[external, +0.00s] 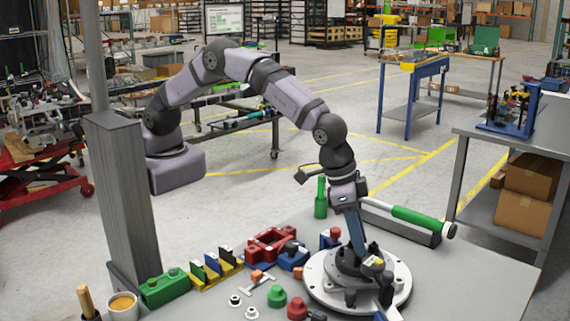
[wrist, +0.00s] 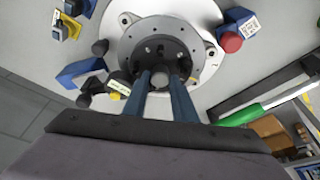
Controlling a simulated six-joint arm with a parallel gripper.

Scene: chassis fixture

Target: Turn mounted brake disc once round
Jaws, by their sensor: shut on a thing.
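The mounted brake disc (external: 326,283) is a pale round plate with a dark raised hub (external: 345,262), at the table's front right in the external view. In the wrist view the disc (wrist: 205,32) and its dark hub (wrist: 150,32) fill the top middle. My gripper (external: 358,250) reaches down from above to the hub. In the wrist view its two blue fingers (wrist: 160,82) are shut on a small grey round part (wrist: 159,80) at the hub's near side. The fingertips partly hide that part, and I cannot tell exactly what it is.
A green-handled tool (external: 410,216) lies behind the disc. Red and green knobs (external: 277,296), a red fixture (external: 268,243), a green block (external: 165,287) and a cup (external: 123,306) stand left of it. A grey post (external: 125,200) rises at the left. Bare table (external: 470,285) lies to the right.

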